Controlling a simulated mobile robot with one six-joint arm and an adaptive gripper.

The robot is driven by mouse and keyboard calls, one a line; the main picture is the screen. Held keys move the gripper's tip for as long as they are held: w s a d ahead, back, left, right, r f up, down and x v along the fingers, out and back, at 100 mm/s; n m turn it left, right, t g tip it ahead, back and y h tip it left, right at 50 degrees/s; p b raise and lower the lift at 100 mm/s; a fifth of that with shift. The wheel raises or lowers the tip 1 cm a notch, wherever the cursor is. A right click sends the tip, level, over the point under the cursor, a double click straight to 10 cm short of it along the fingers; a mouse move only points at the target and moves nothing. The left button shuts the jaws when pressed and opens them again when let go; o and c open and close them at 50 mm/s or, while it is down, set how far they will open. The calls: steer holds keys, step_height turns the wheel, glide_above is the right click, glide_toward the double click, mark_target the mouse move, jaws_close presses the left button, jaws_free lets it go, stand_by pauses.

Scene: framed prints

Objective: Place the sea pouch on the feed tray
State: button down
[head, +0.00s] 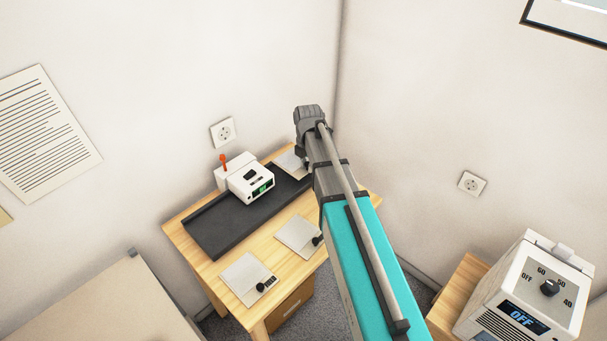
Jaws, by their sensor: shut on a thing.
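A long dark tray (222,232), perhaps the feed tray, lies along the wooden desk. A white machine (250,178) with an orange lever and a small green display stands at its back edge. Two flat pale pouches (243,279) (294,232) lie on the desk in front of the tray, each with a small dark mark at a corner. A third pale flat piece (289,161) shows near the tray's far right end, partly hidden by my arm. I cannot tell which is the sea pouch. My arm reaches up over the desk; its gripper and anything in it are hidden.
A pale surface (119,309) lies at the lower left. Walls with sockets (225,132) (471,183) close off the corner behind the desk.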

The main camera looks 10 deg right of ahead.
steer(key=shift+w+f+b, duration=0.3)
steer(key=shift+f+b, duration=0.1)
steer(key=shift+b, duration=0.05)
steer(key=shift+w+f+b, duration=0.1)
steer(key=shift+f+b, duration=1.5)
steer(key=c, duration=0.5)
jaws_free()
steer(key=shift+f, duration=0.1)
steer(key=shift+c, duration=0.2)
step_height(320, 180, up, 12)
steer(key=p, duration=1.2)
